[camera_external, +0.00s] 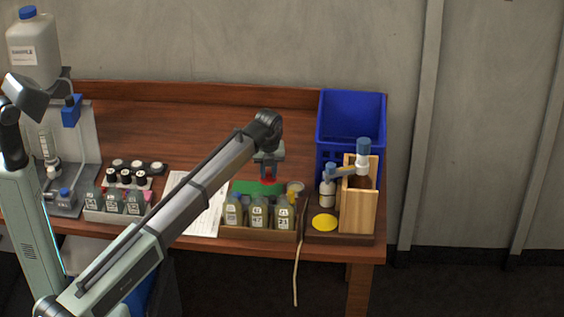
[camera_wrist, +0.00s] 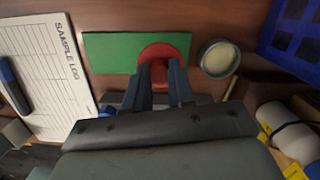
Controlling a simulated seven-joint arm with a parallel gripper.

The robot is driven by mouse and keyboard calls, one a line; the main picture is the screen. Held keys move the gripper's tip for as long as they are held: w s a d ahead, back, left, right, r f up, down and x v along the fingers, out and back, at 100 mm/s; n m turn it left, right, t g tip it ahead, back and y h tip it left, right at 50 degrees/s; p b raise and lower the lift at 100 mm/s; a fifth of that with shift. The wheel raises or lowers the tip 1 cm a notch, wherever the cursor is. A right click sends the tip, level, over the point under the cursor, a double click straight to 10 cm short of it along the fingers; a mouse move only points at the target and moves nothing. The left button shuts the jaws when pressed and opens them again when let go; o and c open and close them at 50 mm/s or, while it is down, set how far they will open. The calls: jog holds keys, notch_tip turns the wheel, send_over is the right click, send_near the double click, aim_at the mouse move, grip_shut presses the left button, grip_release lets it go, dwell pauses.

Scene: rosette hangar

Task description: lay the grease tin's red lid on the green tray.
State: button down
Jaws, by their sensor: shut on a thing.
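The red lid (camera_wrist: 166,49) is round with a knob, and my gripper (camera_wrist: 159,80) is shut on that knob. In the wrist view the lid overlaps the right end of the green tray (camera_wrist: 108,52) and sticks out past it. I cannot tell whether the lid touches the tray. In the external view the lid (camera_external: 268,181) shows below my gripper (camera_external: 268,173), and the tray (camera_external: 248,187) is partly hidden behind bottles. The grease tin (camera_wrist: 218,59) stands open just right of the lid, with pale contents showing; it also shows in the external view (camera_external: 295,187).
A box of labelled bottles (camera_external: 259,214) stands in front of the tray. A sample log sheet (camera_wrist: 45,75) lies left of it. A blue crate (camera_external: 351,120) and a wooden holder (camera_external: 357,207) stand to the right. The table behind the tray is bare.

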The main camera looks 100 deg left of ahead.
aim_at(269, 174)
jog(key=shift+f, duration=1.85)
jog(key=shift+f, duration=0.15)
jog(key=c, duration=1)
grip_release()
jog(key=shift+o, duration=0.2)
notch_tip(269, 174, up, 12)
jog(key=d, duration=0.1)
jog(key=shift+w+d, duration=0.2)
jog(key=shift+d, duration=0.05)
